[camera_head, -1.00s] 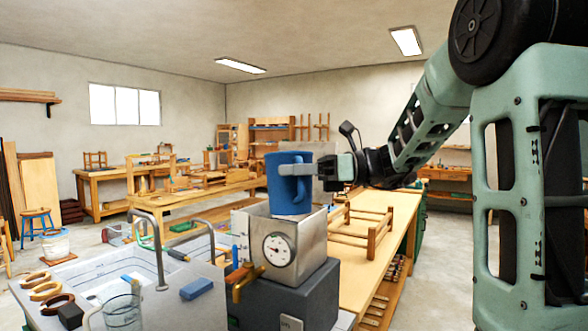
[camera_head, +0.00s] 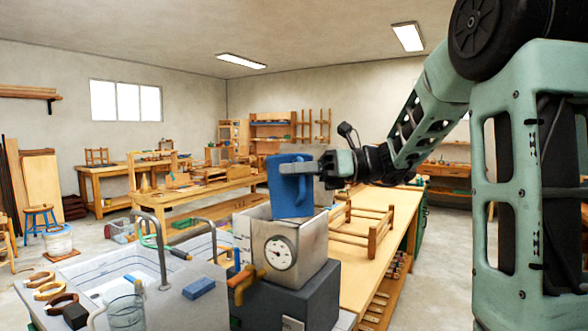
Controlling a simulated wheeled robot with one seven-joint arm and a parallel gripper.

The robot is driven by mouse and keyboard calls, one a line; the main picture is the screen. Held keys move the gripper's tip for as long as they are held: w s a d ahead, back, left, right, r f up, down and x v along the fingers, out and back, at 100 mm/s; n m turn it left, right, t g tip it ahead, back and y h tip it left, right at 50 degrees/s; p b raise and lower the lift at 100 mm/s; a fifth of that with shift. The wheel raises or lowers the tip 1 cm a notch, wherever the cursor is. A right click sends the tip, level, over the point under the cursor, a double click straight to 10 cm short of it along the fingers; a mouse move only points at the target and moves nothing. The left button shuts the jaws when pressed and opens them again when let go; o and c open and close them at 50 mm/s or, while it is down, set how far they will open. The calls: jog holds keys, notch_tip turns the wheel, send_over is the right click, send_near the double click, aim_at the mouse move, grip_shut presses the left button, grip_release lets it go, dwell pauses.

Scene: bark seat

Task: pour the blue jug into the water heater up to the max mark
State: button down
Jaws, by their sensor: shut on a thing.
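The blue jug (camera_head: 288,196) is held above the water heater and leans slightly to the left. My gripper (camera_head: 296,169) is shut on the jug from the right, at its upper part. The water heater (camera_head: 308,244) is a metal box with a round dial (camera_head: 280,253) and a brass tap, standing on a dark base. The jug's lower end is at or just above the heater's open top, and I cannot tell whether they touch. The max mark, the water level and any stream are not visible from here.
Left of the heater is a sink with a curved metal tap (camera_head: 160,245), a blue sponge (camera_head: 198,288) and a clear measuring jug (camera_head: 126,311). Clamps and tools lie at the left.

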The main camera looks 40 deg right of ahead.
jog(key=shift+w+d+r+m+p, duration=0.15)
jog(key=shift+r+m+p, duration=1.1)
jog(key=shift+p, duration=2.15)
jog(key=shift+w+d+r+m+g+p, duration=0.2)
jog(key=shift+w+r+m+p, duration=0.35)
jog(key=shift+p, duration=1.3)
jog(key=shift+w+d+r+m+g+p, duration=0.2)
jog(key=shift+r+p, duration=0.7)
jog(key=shift+p, duration=1)
jog(key=shift+w+d+r+m+g+p, duration=0.15)
jog(key=shift+w+r+m+p, duration=0.4)
jog(key=shift+p, duration=1.3)
